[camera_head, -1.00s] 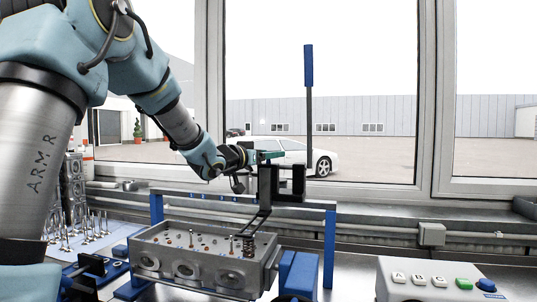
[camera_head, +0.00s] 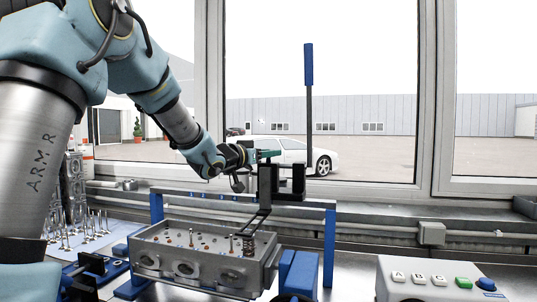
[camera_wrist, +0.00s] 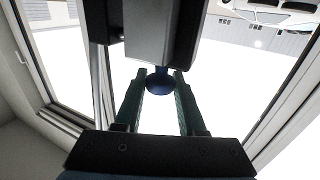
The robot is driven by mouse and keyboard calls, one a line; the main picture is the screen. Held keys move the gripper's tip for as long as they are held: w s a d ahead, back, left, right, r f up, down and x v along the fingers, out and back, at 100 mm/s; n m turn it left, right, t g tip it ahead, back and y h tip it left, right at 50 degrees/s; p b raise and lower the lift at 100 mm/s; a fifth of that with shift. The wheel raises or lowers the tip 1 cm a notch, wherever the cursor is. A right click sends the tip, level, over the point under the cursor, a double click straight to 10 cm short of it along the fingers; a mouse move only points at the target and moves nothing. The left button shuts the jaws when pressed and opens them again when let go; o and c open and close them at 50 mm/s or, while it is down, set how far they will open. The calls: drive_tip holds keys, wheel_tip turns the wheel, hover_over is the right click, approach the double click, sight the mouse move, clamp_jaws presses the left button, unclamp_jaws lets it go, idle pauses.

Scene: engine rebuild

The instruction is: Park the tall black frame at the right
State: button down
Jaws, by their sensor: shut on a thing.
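The tall black frame (camera_head: 266,185) stands over the right end of the grey cylinder head (camera_head: 205,262) in the head view. Its thin dark lower arm reaches down to a coil spring (camera_head: 249,246) on the head. My gripper (camera_head: 270,154), with green fingers, is at the top of the frame. In the wrist view the fingers are shut on a blue round knob (camera_wrist: 160,82) just below the frame's dark body (camera_wrist: 160,35). The frame's join to the blue rail (camera_head: 230,197) is partly hidden.
A button box (camera_head: 440,280) stands at the front right. Several valves (camera_head: 92,225) stand on a pale mat at the left. The window and sill are behind the bench.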

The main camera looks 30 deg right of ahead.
idle(0.7)
drive_tip(key=s+d+b, duration=0.5)
drive_tip(key=s+d, duration=0.2)
drive_tip(key=shift+d, duration=0.25)
drive_tip(key=shift+s, duration=0.1)
drive_tip(key=c, duration=0.5)
unclamp_jaws()
drive_tip(key=shift+c, duration=0.2)
drive_tip(key=shift+o, duration=0.2)
